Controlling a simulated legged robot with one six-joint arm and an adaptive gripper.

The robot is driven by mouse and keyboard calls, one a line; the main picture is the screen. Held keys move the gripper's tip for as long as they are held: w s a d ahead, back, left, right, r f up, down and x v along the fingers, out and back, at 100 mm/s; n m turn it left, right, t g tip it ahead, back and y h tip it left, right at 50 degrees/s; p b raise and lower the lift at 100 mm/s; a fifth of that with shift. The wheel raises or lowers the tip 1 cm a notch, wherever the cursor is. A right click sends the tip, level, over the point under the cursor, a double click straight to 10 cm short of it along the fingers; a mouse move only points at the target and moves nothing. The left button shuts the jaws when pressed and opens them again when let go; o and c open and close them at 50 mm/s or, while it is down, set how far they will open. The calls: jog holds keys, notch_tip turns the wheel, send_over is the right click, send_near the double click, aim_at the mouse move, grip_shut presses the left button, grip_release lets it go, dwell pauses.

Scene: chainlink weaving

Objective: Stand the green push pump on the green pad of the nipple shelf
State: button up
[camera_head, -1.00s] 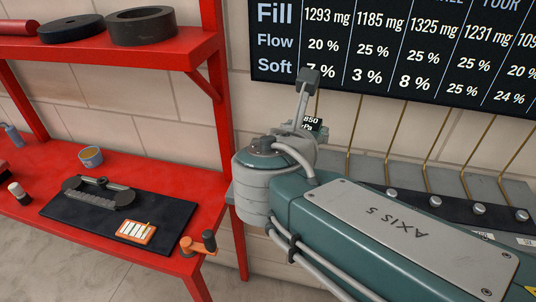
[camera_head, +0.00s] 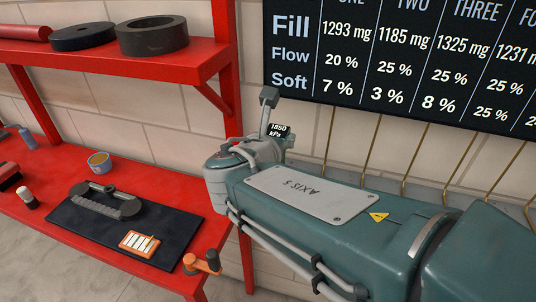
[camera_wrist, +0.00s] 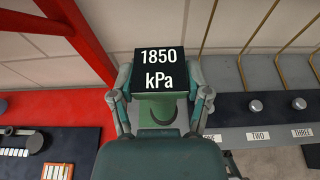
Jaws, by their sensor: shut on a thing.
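My gripper (camera_wrist: 161,112) is shut on the green push pump (camera_wrist: 160,87), with one finger on each side of its green body. The pump's black display reads 1850 kPa in the wrist view. In the head view, the display (camera_head: 279,131) shows beyond my wrist, and a grey lever-like part rises beside it. The nipple shelf (camera_wrist: 228,75) is grey, right of the pump, with a black strip, round knobs and labels including TWO and THREE. In the head view my arm hides most of it. I see no green pad in either view.
A red bench (camera_head: 60,160) at the left carries a black mat (camera_head: 70,220), an orange card (camera_head: 139,243) and a small tin (camera_head: 99,162). A red upright (camera_head: 227,70) stands between bench and shelf. Brass rods (camera_wrist: 290,40) rise behind the shelf. A black chart board (camera_head: 400,60) hangs above.

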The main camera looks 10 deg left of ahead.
notch_tip(320, 180, down, 7)
jog(key=w+a, duration=0.2)
jog(key=shift+w+r, duration=0.15)
jog(key=shift+w, duration=0.05)
jog(key=shift+a, duration=0.1)
jog(key=o, duration=1.3)
jog(key=shift+o, duration=0.2)
jog(key=v, duration=1.2)
